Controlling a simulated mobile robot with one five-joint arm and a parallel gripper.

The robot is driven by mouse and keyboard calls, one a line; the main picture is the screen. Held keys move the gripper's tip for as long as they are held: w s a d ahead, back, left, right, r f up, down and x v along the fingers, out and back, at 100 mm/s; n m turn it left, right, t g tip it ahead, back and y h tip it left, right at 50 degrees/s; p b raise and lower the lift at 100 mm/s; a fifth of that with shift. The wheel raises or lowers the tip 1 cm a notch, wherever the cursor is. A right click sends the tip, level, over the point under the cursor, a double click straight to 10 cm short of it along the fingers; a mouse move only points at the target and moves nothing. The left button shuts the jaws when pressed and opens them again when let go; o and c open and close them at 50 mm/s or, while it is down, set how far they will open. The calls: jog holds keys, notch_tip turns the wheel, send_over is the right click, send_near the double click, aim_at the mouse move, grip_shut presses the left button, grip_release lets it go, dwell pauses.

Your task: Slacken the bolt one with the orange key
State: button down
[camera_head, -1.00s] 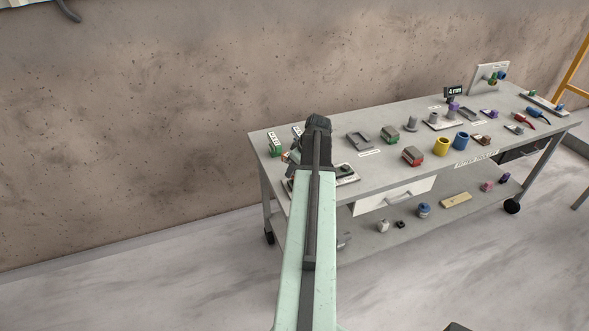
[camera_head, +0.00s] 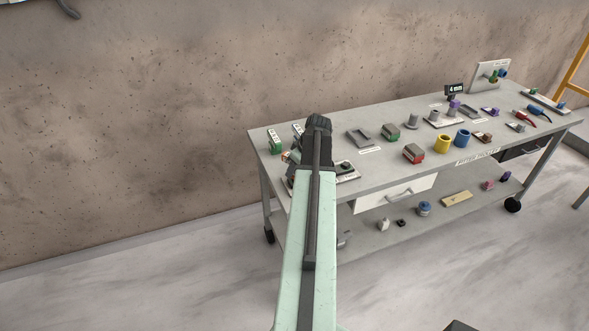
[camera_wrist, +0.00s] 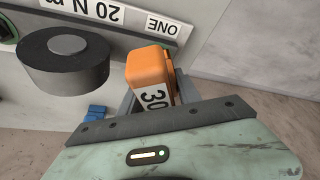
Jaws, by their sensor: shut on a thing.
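The orange key (camera_wrist: 148,68), a block with a white label reading 30, is held in my gripper (camera_wrist: 155,92); its working end is hidden. A dark round head with a grey centre (camera_wrist: 66,60) stands left of the key in the wrist view, apart from it in the picture. A label reading ONE (camera_wrist: 163,27) lies beyond the key, beside one reading 20 N. I cannot tell for certain that the dark head is bolt one. In the head view my arm hides most of the gripper, over the left end of the bench near a pale plate (camera_head: 347,178).
The grey bench (camera_head: 365,188) carries green blocks (camera_head: 275,146), a red-topped block (camera_head: 413,153), a yellow cup (camera_head: 442,145) and a blue cup (camera_head: 461,140) to the right. A wall (camera_head: 140,130) rises behind. A small blue piece (camera_wrist: 95,113) lies below the dark head.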

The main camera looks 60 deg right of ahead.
jog(key=shift+f+b, duration=0.8)
dwell(0.4)
jog(key=n+y, duration=0.2)
jog(key=n, duration=0.3)
jog(key=shift+a, duration=0.1)
jog(key=n+g+y, duration=0.1)
jog(key=n, duration=0.2)
jog(key=n+y, duration=0.1)
jog(key=n, duration=0.3)
jog(key=shift+s+a+g, duration=0.1)
jog(key=shift+a+g, duration=0.1)
jog(key=shift+g, duration=0.2)
jog(key=shift+s+a+r, duration=0.1)
jog(key=shift+r, duration=0.05)
jog(key=shift+r+p, duration=1.6)
jog(key=shift+p, duration=0.15)
jog(key=shift+r, duration=0.1)
notch_tip(320, 180, up, 5)
jog(key=p, duration=0.5)
